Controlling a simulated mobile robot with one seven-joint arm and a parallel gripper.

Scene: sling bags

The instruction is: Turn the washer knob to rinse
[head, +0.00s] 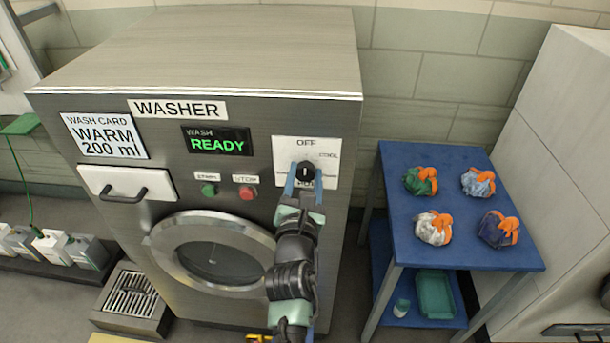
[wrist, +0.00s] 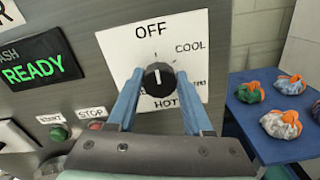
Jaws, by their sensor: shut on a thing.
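The washer (head: 240,110) is a grey metal machine with a display (head: 217,141) reading WASH READY. Its black knob (head: 306,171) sits on a white dial plate at the upper right of the front. The plate reads OFF at the top, COOL at the upper right and HOT at the bottom. No rinse label is readable there. In the wrist view the knob (wrist: 159,79) has a white mark that stands about vertical, toward OFF. My gripper (wrist: 158,88) has its blue fingers on both sides of the knob and is shut on it. The fingers hide part of the lower dial labels.
Green start (head: 208,189) and red stop (head: 246,192) buttons sit left of the dial. A blue table (head: 450,255) at the right holds several tied bags. A wash card (head: 104,135) reads WARM 200 ml.

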